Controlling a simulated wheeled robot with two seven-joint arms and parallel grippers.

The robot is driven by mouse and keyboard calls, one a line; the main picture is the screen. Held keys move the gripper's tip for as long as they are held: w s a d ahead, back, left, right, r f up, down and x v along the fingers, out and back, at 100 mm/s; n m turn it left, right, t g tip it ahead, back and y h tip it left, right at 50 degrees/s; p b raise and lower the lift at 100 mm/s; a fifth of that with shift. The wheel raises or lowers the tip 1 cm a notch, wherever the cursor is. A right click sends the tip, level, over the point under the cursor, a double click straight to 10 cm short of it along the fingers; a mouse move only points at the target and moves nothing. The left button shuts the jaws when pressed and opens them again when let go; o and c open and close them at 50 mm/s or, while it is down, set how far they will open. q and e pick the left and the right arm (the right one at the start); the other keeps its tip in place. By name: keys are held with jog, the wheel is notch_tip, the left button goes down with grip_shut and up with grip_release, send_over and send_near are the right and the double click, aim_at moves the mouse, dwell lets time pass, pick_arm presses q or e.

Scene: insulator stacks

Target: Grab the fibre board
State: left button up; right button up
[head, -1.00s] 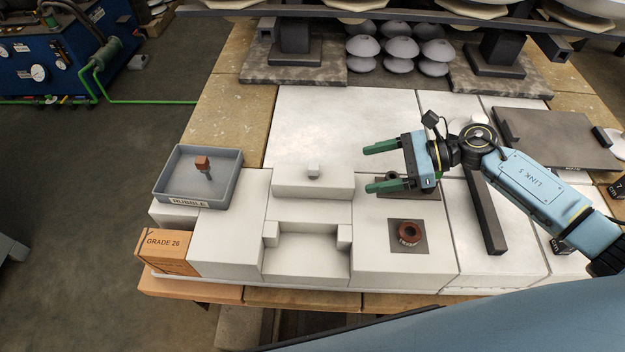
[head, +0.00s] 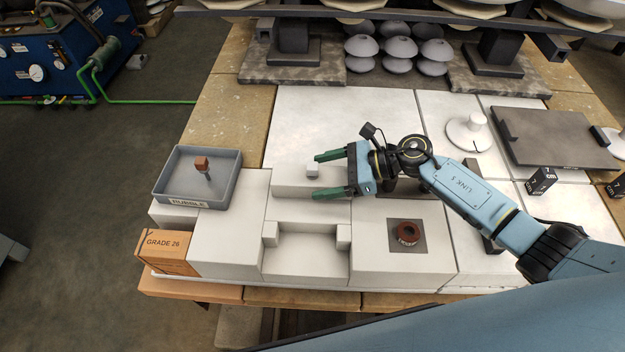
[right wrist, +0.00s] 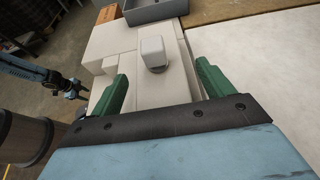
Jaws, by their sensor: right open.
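A low white block (head: 290,187) sits at the middle of the table, with a small pale knob (head: 312,170) on top. I take this knobbed piece for the fibre board, but no label shows on it. My right gripper (head: 326,174) is open, its green fingers pointing left and reaching to the two sides of the knob, apart from it. In the right wrist view the knob (right wrist: 152,52) stands ahead, between the open fingers (right wrist: 158,90). In that view a blue arm, apparently my left, shows at the left edge; its small end (right wrist: 75,88) is unclear.
A grey tray (head: 170,199) labelled RUBBLE, holding a small brown-topped piece, stands to the left. An orange GRADE 26 box (head: 165,252) is at the front left. A brown ring (head: 407,232) sits on a dark square to the right. A dark bar lies partly under my arm.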

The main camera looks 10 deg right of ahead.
jog(key=c, duration=1.1)
jog(key=shift+r, duration=0.1)
jog(key=shift+c, duration=0.2)
